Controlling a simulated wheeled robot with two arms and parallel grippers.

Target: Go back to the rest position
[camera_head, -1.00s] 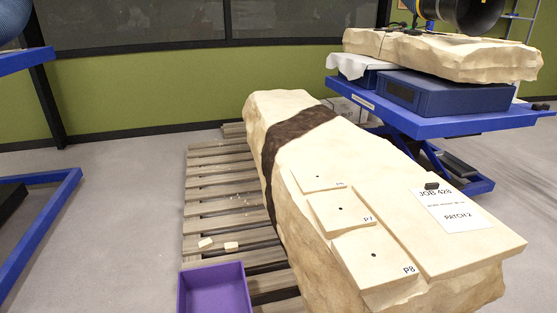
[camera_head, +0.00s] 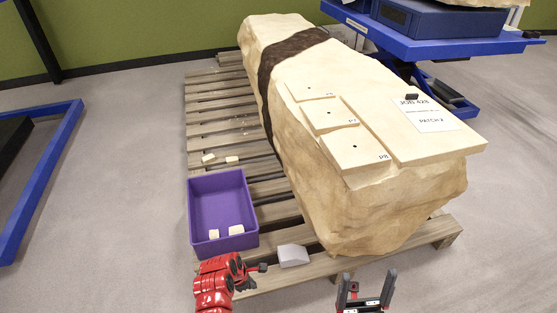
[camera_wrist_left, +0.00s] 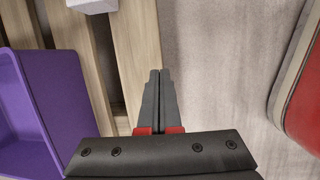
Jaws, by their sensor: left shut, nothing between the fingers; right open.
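My left gripper (camera_head: 262,267) is low in the head view, in front of the purple bin and just left of a small grey block (camera_head: 293,255). In the left wrist view its two dark fingers (camera_wrist_left: 160,78) lie together, shut and empty, above the pallet edge and floor. My right gripper (camera_head: 366,284) is at the bottom of the head view, pointing up in the picture. Its fingers are apart with nothing between them.
The large pale fossil block (camera_head: 375,215) lies on the pallet. A blue lift table (camera_head: 445,46) stands behind. Floor at right is clear.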

